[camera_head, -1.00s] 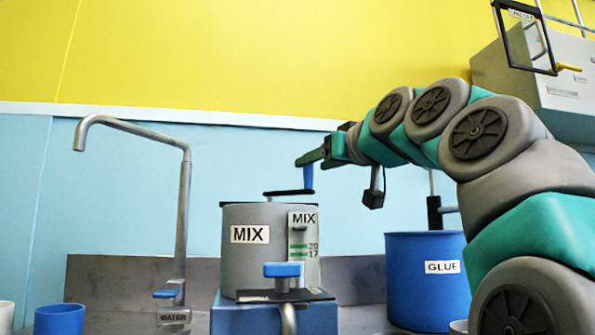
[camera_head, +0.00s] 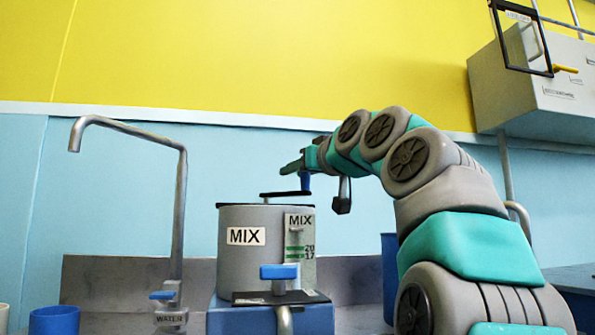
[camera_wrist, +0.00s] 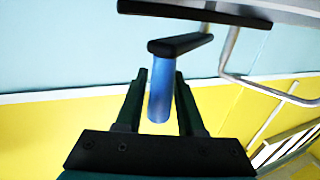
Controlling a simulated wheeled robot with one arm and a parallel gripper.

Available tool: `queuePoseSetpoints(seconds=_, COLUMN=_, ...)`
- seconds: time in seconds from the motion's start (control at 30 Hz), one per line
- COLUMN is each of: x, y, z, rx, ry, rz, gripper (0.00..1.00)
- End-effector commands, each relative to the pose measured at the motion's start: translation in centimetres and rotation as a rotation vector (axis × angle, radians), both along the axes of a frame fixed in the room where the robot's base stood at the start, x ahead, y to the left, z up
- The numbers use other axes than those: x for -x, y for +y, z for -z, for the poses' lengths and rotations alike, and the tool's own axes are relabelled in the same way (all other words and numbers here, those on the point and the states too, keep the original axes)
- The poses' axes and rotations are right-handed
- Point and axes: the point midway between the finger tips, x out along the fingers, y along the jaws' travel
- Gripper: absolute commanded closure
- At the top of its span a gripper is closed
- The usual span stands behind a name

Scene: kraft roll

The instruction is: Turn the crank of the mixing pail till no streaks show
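The grey mixing pail (camera_head: 233,268), labelled MIX, stands upright on a blue base. A dark crank arm (camera_head: 280,195) lies across its top, with a blue upright handle (camera_head: 305,183) at its right end. A pale panel (camera_head: 299,222) on the pail's front shows green bands beside the figures 20 and 17. The pail's inside is hidden. My gripper (camera_head: 302,170) is at the handle, above the pail's right side. In the wrist view its two dark green fingers (camera_wrist: 160,78) stand on either side of the blue handle (camera_wrist: 160,100) and look closed on it.
A blue-handled tap (camera_head: 279,272) sits at the pail's front. A tall spout (camera_head: 181,210) with a WATER valve (camera_head: 165,296) stands left, near a blue cup (camera_head: 57,321). A blue container (camera_head: 389,270) is partly behind my arm. A grey cabinet (camera_head: 550,85) hangs at upper right.

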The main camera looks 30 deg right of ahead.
Motion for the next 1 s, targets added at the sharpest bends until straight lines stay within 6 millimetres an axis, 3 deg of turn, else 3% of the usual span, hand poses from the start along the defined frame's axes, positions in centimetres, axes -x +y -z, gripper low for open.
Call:
queuePoseSetpoints(seconds=0.03, x=0.0, y=0.0, z=0.0, rx=0.0, ry=0.0, rz=0.0, gripper=0.69)
queuePoseSetpoints(seconds=0.3, x=0.02, y=0.01, z=-0.01, rx=0.0, ry=0.0, rz=0.0, gripper=0.99)
queuePoseSetpoints(seconds=1.0, x=0.02, y=0.03, z=-0.03, rx=0.0, ry=0.0, rz=0.0, gripper=1.0)
